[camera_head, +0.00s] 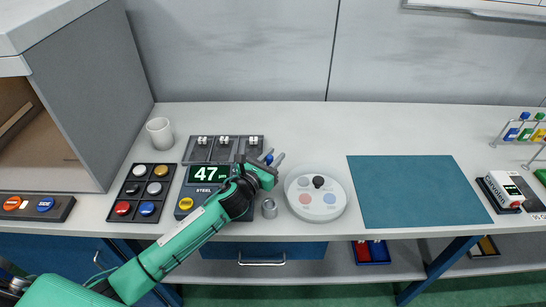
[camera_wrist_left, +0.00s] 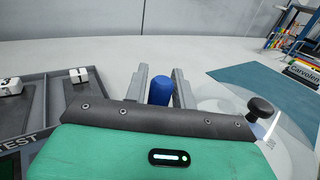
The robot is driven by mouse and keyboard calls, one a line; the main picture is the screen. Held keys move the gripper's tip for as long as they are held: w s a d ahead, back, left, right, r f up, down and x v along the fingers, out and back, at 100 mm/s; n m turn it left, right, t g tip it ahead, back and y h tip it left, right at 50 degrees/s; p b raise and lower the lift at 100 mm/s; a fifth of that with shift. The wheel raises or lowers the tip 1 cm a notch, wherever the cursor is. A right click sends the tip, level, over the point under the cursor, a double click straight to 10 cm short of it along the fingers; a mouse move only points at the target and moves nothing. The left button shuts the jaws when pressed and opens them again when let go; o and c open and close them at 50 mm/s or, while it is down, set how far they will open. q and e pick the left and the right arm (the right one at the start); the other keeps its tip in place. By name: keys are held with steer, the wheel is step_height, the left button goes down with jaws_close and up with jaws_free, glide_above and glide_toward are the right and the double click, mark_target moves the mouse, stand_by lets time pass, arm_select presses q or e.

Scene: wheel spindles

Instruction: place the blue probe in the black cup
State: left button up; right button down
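The blue probe (camera_head: 269,159) shows as a small blue piece at my left gripper (camera_head: 275,156), at the right end of the grey tester. In the left wrist view a blue rounded cylinder (camera_wrist_left: 160,91) stands between the two grey fingers (camera_wrist_left: 161,78), close to both. Whether the fingers press on it is unclear, and its lower part is hidden behind the gripper body. I cannot make out a black cup for certain; my left gripper and forearm cover part of the tester's right side. My right gripper is not in view.
The tester (camera_head: 209,173) reads 47 STEEL, with white blocks along its back. A button panel (camera_head: 143,192), white cup (camera_head: 160,133) and cabinet stand left. A small metal cup (camera_head: 269,208) and white round dish (camera_head: 316,195) stand near. The teal mat (camera_head: 415,190) is clear.

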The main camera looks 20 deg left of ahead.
arm_select(q)
steer(key=shift+o, duration=1.1)
steer(key=shift+r, duration=0.2)
steer(key=shift+s+a+f, duration=0.1)
steer(key=shift+s+f, duration=0.05)
steer(key=shift+s, duration=0.15)
steer(key=b+v, duration=0.2)
steer(key=v, duration=0.8)
steer(key=shift+s, duration=0.1)
steer(key=shift+s+a, duration=0.15)
steer(key=shift+s, duration=0.45)
